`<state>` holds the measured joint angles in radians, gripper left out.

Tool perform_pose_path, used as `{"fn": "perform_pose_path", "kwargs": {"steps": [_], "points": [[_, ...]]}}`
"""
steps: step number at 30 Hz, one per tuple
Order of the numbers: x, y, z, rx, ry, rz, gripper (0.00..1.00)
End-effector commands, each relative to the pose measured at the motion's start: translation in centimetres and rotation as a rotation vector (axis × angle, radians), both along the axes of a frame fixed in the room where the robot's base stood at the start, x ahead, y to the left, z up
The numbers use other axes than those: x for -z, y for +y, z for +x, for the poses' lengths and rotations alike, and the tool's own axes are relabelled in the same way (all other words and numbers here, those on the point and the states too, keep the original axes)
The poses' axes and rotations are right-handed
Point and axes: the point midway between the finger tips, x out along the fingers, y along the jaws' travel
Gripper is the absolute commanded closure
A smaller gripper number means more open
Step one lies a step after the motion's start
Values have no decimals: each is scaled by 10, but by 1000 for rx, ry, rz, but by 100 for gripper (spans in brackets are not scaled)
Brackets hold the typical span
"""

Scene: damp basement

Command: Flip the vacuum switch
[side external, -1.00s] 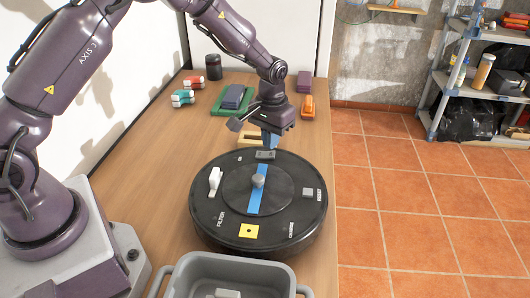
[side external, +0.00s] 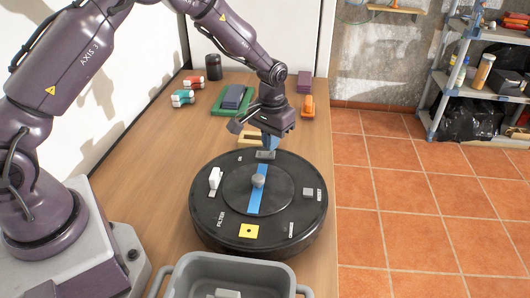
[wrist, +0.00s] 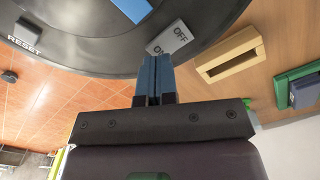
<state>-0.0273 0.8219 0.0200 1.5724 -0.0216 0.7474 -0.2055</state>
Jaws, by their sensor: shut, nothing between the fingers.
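The vacuum is a black disc (side external: 225,225) lying flat on the wooden table. Its switch is a grey rocker (side external: 265,155) near the rim on the far side. In the wrist view the rocker (wrist: 176,38) shows OFF on its upper right part and what looks like ON at its lower left end. My gripper (side external: 270,148) is shut and empty, with blue fingertips pointing down at the rocker. In the wrist view the fingertips (wrist: 153,58) are right by the ON end and partly cover it. I cannot tell whether they touch or which side is down.
On the disc are a white lever (side external: 214,180), a yellow square (side external: 248,231), a grey RESET button (side external: 308,192) and a central knob (side external: 258,181). A grey bin (side external: 180,275) stands in front. A yellow frame (wrist: 230,55) and a green tray (side external: 219,103) lie behind.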

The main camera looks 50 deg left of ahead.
Motion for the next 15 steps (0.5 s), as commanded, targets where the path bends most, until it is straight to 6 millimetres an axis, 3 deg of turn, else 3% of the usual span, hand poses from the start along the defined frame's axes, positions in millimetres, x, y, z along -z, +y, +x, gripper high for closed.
{"fn": "perform_pose_path", "kwargs": {"steps": [15], "points": [[8, 0, 0, 0, 1, 0, 100]]}}
